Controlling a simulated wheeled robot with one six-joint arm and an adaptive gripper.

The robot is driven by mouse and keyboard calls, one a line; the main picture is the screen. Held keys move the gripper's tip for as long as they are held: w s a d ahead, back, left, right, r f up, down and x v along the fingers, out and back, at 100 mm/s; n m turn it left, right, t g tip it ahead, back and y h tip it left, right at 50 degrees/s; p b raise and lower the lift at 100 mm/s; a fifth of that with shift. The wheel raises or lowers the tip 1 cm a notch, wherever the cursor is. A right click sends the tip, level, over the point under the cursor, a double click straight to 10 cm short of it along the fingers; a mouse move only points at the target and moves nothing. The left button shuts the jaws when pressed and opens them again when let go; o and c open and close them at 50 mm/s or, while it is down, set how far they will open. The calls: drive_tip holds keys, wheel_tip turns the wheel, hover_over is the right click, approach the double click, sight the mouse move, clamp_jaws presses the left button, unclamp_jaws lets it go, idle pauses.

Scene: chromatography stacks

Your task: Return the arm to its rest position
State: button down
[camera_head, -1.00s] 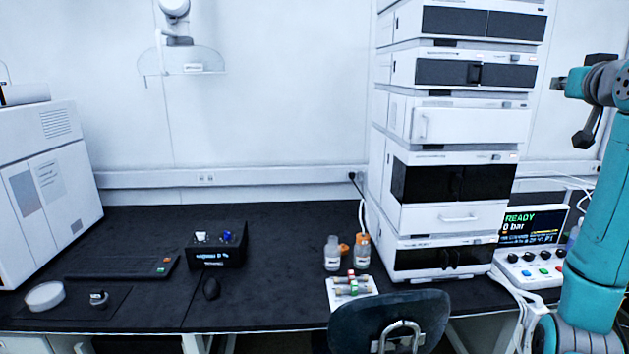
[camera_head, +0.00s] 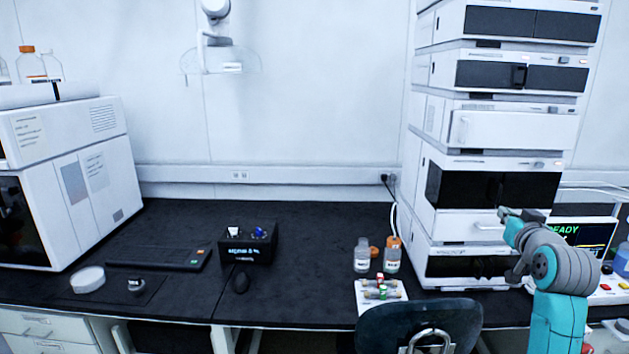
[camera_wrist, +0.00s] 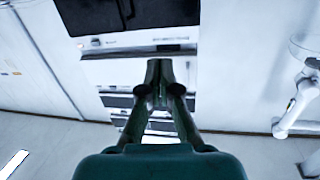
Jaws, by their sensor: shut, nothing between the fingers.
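My gripper (camera_wrist: 160,72) shows in the wrist view with its two dark fingers together at the tips, shut and empty. The wrist view looks upside down, with the chromatography stack's white and black fronts beyond the fingers. In the head view my teal arm is folded low at the right. Its grey end parts lie in front of the lower modules of the chromatography stack (camera_head: 515,125). Whether they touch the stack cannot be told. The fingertips are hard to make out there.
A control box (camera_head: 606,287) with a READY screen is partly hidden behind my arm. Two bottles (camera_head: 392,258) and a white vial tray (camera_head: 366,298) stand left of the stack. A dark chair (camera_head: 420,318) stands at the bench front. The bench middle is fairly clear.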

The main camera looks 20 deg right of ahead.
drive_tip(key=s+a+f+n+y, duration=0.1)
drive_tip(key=s+a+f, duration=0.2)
drive_tip(key=a+f, duration=0.85)
drive_tip(key=s+a+f+n+y, duration=0.15)
drive_tip(key=s+a+f, duration=0.25)
drive_tip(key=a+f, duration=0.8)
drive_tip(key=s+a+f+y, duration=0.2)
drive_tip(key=s+a+f, duration=0.7)
drive_tip(key=s+f, duration=0.3)
drive_tip(key=s+a+r+n+y, duration=0.1)
drive_tip(key=s+a, duration=0.2)
drive_tip(key=s, duration=0.5)
drive_tip(key=s+a+r+n+y, duration=0.1)
drive_tip(key=s+a+n, duration=0.1)
drive_tip(key=s, duration=0.7)
drive_tip(key=s+a+r+n+y, duration=0.1)
drive_tip(key=s+a, duration=0.3)
drive_tip(key=s, duration=0.4)
drive_tip(key=shift+s+a+y, duration=0.25)
drive_tip(key=shift+a+y, duration=0.15)
drive_tip(key=shift+y, duration=0.05)
